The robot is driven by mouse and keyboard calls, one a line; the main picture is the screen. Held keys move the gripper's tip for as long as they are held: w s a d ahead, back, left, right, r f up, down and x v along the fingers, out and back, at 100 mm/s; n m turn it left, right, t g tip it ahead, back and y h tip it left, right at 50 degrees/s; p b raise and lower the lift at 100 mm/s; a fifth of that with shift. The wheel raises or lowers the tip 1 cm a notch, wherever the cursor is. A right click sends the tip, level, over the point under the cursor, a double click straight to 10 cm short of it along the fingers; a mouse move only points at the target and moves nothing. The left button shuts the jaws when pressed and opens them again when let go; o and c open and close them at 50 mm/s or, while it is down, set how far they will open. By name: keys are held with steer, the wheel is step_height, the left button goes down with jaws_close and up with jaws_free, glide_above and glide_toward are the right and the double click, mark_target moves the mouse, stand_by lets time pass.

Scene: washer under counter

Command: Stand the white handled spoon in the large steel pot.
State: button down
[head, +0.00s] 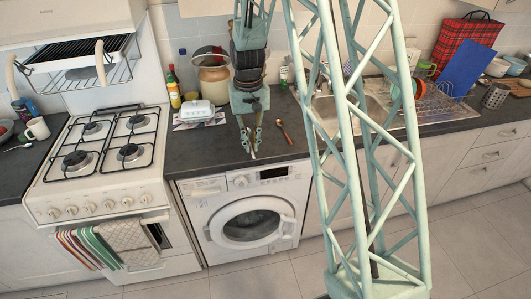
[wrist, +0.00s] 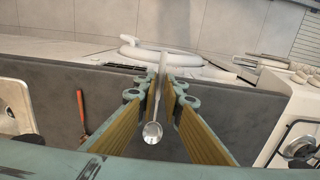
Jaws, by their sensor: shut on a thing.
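My gripper (head: 252,143) points down over the dark counter above the washing machine. In the wrist view my gripper (wrist: 156,92) is shut on the white handled spoon (wrist: 153,132). The spoon's round steel bowl shows between the fingers, and its pale handle runs between the fingertips toward the counter's front edge. In the head view the spoon is too small to make out clearly.
The gas hob (head: 105,145) is farther left. The sink (head: 345,108) and a perforated steel holder (head: 495,96) are right.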

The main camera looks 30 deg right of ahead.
steer(key=w+a+r+b, duration=0.1)
steer(key=w+a+r, duration=0.3)
steer(key=w+a, duration=0.2)
steer(key=w+a+r+b, duration=0.2)
steer(key=w+a+r, duration=0.1)
steer(key=w+a, duration=0.4)
steer(key=a, duration=0.2)
steer(key=shift+a+r+b, duration=0.3)
steer(key=shift+a+r, duration=0.05)
steer(key=shift+r, duration=0.05)
steer(key=shift+d, duration=0.1)
